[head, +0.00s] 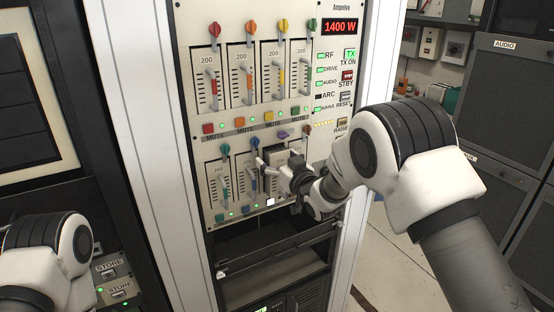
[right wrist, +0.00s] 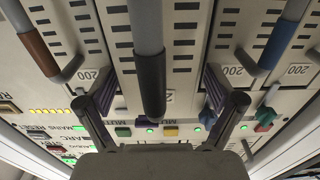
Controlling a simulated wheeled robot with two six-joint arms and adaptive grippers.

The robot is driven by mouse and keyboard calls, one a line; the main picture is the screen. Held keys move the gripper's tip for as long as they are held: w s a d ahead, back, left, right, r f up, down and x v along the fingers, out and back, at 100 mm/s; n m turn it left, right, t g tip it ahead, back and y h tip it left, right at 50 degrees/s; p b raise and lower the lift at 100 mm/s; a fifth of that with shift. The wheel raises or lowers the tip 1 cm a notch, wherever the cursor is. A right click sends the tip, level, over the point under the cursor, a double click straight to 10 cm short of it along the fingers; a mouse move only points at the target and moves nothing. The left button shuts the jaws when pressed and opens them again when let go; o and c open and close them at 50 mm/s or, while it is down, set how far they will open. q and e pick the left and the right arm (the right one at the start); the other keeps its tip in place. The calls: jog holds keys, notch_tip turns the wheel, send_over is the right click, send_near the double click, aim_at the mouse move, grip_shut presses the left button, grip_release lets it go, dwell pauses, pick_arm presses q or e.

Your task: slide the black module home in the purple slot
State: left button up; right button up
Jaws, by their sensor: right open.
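The black module shows in the right wrist view as a light, slatted panel with a black-ended handle (right wrist: 150,85) at the middle. In the head view my right gripper (head: 276,159) is in front of the lower row's third column, below a purple knob (head: 283,134), and hides most of that panel. In the right wrist view the right gripper (right wrist: 160,112) is open, with one finger on each side of the black handle and a gap to it. Whether the fingers touch the panel is unclear. Dark purple strips (right wrist: 215,87) show beside the fingers. My left gripper is out of view.
Neighbouring columns carry a brown handle (right wrist: 30,45) and a blue handle (right wrist: 283,38), close on either side. An upper row of faders with coloured knobs (head: 251,28) stands above. A dark open bay (head: 275,275) lies below. The status panel (head: 340,75) is to the right.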

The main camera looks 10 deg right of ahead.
jog(key=v, duration=1.2)
